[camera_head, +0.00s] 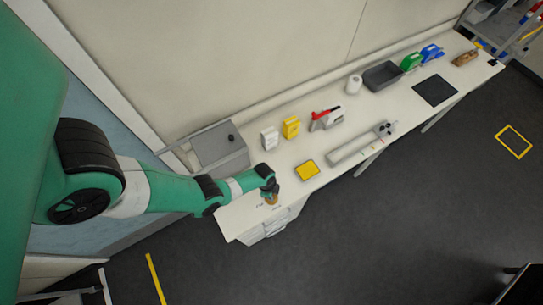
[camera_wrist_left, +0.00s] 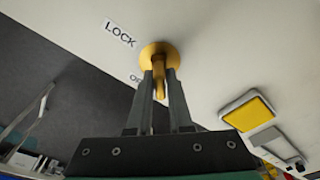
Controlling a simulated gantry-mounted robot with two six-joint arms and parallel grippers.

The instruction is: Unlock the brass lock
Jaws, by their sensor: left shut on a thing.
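The brass lock (camera_wrist_left: 157,49) is a round gold-coloured base with a narrow key-like lever hanging from it in the left wrist view. In the head view the brass lock (camera_head: 271,201) is a small gold spot near the table's near left end. My left gripper (camera_wrist_left: 160,78) is shut on the lever, one dark finger on each side. In the head view my left gripper (camera_head: 270,188) is right over the lock and partly hides it. A printed "LOCK" label (camera_wrist_left: 119,33) is beside the base. A second label (camera_wrist_left: 135,78), starting with "O", is partly hidden by a finger. My right gripper is not in view.
A yellow pad (camera_head: 306,170) lies on the white table (camera_head: 240,216) right of the lock. A grey box (camera_head: 219,147) stands behind my arm. White (camera_head: 269,138) and yellow (camera_head: 291,127) holders and a long grey fixture (camera_head: 352,147) are farther along. The tabletop around the lock is clear.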

